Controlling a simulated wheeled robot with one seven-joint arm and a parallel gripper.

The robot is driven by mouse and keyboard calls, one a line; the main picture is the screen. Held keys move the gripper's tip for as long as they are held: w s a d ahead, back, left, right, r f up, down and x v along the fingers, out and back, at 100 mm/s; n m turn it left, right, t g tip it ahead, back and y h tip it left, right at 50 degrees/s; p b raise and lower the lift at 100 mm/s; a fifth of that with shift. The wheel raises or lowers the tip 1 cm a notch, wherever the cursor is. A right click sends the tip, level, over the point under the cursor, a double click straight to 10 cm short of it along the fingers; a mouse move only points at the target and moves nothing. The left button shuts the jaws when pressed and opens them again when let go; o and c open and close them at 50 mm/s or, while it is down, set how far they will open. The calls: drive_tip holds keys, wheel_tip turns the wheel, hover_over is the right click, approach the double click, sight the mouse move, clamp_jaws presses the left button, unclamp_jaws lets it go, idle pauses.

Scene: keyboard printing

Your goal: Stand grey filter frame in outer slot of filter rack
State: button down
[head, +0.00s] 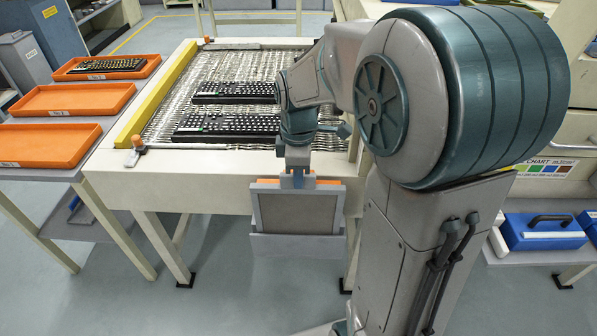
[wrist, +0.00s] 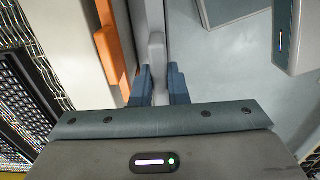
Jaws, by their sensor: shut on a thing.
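The grey filter frame (head: 298,211) hangs upright at the front side of the printing table, with a darker panel inside its border. My gripper (head: 298,180) is shut on the middle of its top edge. In the wrist view the blue fingers of my gripper (wrist: 160,80) stand on either side of the grey frame's edge (wrist: 157,50). The filter rack (head: 298,248) shows as a grey band below the frame, whose lower edge meets it; I cannot tell how deep it sits. An orange frame (head: 329,182) stands behind, on the table side, and also shows in the wrist view (wrist: 111,50).
The table (head: 200,190) carries a mesh belt with two black keyboards (head: 225,126). Orange trays (head: 45,145) stand on the left, one holding a keyboard. A blue case (head: 543,231) sits on a low shelf at right. The floor before the rack is clear.

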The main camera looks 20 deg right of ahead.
sight(299, 193)
drive_tip(key=shift+f+b, duration=2.15)
drive_tip(key=shift+f, duration=1.05)
drive_tip(key=c, duration=1.3)
unclamp_jaws()
wheel_tip(299, 193, up, 6)
drive_tip(key=p, duration=0.5)
drive_tip(key=shift+r, duration=0.15)
wheel_tip(299, 193, up, 14)
drive_tip(key=shift+f+p, duration=0.2)
drive_tip(key=shift+p, duration=0.6)
